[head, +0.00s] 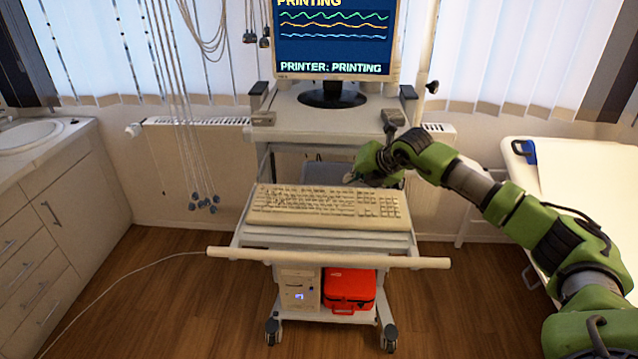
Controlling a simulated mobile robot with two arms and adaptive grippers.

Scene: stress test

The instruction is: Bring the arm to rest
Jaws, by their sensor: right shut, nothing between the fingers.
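My right arm, green and grey, comes in from the lower right and reaches to the cart in the middle. My right gripper (352,178) is shut and empty. It hangs just behind and above the back right part of the beige keyboard (328,206). I cannot tell whether it touches anything there. My left gripper is not in view.
The wheeled cart (300,127) carries a monitor (335,40) reading "PRINTER: PRINTING". A front handle (330,258) sticks out. An orange case (349,290) sits below. A bed (590,175) stands right, cabinets (60,215) left. Cables (190,130) hang at the back left.

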